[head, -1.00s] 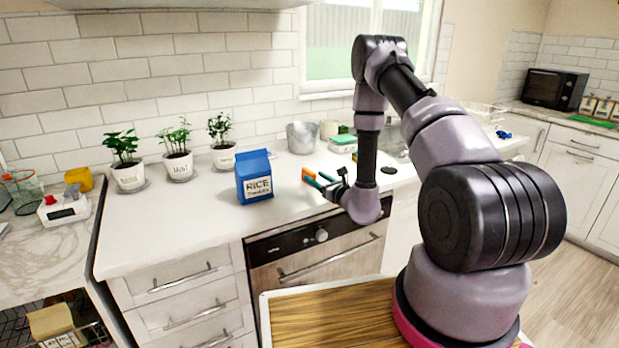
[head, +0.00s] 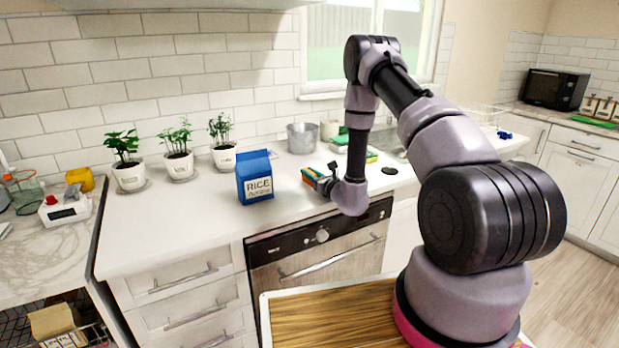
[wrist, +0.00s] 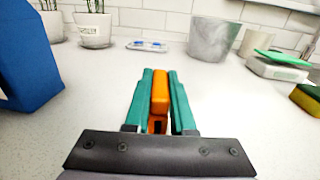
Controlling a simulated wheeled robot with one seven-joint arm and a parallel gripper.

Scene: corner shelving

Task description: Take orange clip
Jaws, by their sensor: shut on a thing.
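The orange clip (wrist: 159,95) is between the two teal fingers of my gripper (wrist: 160,80) in the wrist view, and the fingers are shut on it. In the head view my gripper (head: 318,178) is low over the white counter, right of the blue rice carton, with a bit of orange showing at its fingers. I cannot tell whether the clip touches the counter.
The blue rice carton (head: 254,177) stands left of my gripper. Behind are a metal bucket (head: 301,138), potted plants (head: 176,164) and a green-lidded container (wrist: 280,66). A yellow-green sponge (wrist: 308,98) lies to the right. The counter's front left is clear.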

